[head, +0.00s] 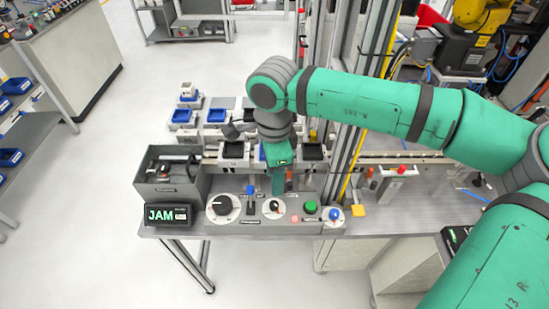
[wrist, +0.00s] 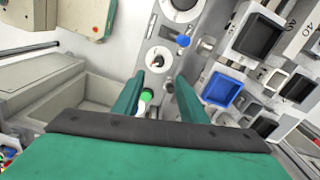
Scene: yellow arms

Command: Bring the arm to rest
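My arm (head: 375,100) is green and reaches in from the right in the head view, bent down at the wrist. My gripper (head: 278,190) points down over the back of the control panel (head: 237,228). In the wrist view my gripper (wrist: 158,85) has its two green fingers spread apart, with nothing seen held between them. A green button (wrist: 146,96) shows below, between the fingers, near the left one. I cannot tell how high the fingertips are above the panel.
The panel bears a black knob (head: 222,204), a blue-topped lever (head: 251,192) and a green button (head: 311,207). A display (head: 168,215) reads JAM before a grey bin (head: 170,187). Trays with blue inserts (head: 182,116) stand behind. A metal post (head: 345,165) rises right of the gripper.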

